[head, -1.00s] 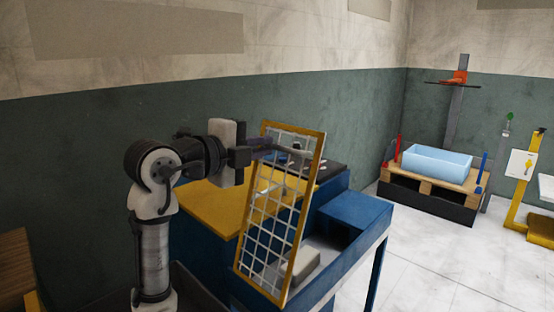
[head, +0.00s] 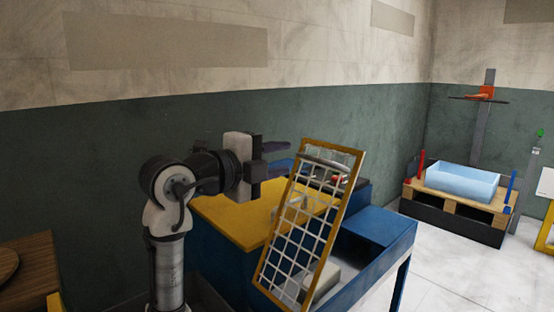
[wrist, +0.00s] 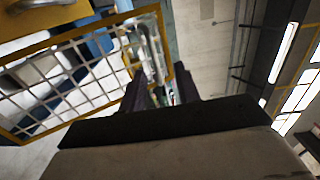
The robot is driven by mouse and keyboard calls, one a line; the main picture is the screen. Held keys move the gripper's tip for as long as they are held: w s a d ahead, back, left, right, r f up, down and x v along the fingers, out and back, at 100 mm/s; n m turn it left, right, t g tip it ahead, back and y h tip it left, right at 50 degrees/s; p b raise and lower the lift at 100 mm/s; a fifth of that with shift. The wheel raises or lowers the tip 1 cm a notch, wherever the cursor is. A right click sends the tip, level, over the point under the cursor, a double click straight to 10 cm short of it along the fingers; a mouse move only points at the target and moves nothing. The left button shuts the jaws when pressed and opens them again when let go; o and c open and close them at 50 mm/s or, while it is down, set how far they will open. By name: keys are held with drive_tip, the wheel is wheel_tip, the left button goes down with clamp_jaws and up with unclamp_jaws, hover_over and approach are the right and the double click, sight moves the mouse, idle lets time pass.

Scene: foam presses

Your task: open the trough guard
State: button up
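The trough guard (head: 301,241), a yellow frame with white mesh, stands steeply tilted over the blue press, its top leaning right in the head view. A grey handle bar (head: 325,160) runs across it near the top edge. The guard's mesh also fills the left of the wrist view (wrist: 75,75). My gripper (head: 277,157) is open and empty, just left of the guard's top, with a gap to the handle in the head view. In the wrist view its two dark fingers (wrist: 161,92) are apart, with a grey bar beyond them.
The blue press (head: 375,240) has a yellow top plate (head: 235,215), and a pale block (head: 320,284) shows behind the mesh. A light blue bin (head: 463,184) on a pallet stands back right. Floor is clear to the right.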

drive_tip(key=f+b+v, duration=0.1)
drive_tip(key=b+v, duration=0.1)
drive_tip(key=v, duration=1.1)
drive_tip(key=shift+s+a+r, duration=0.25)
drive_tip(key=shift+a+r, duration=0.1)
drive_tip(key=shift+r, duration=0.1)
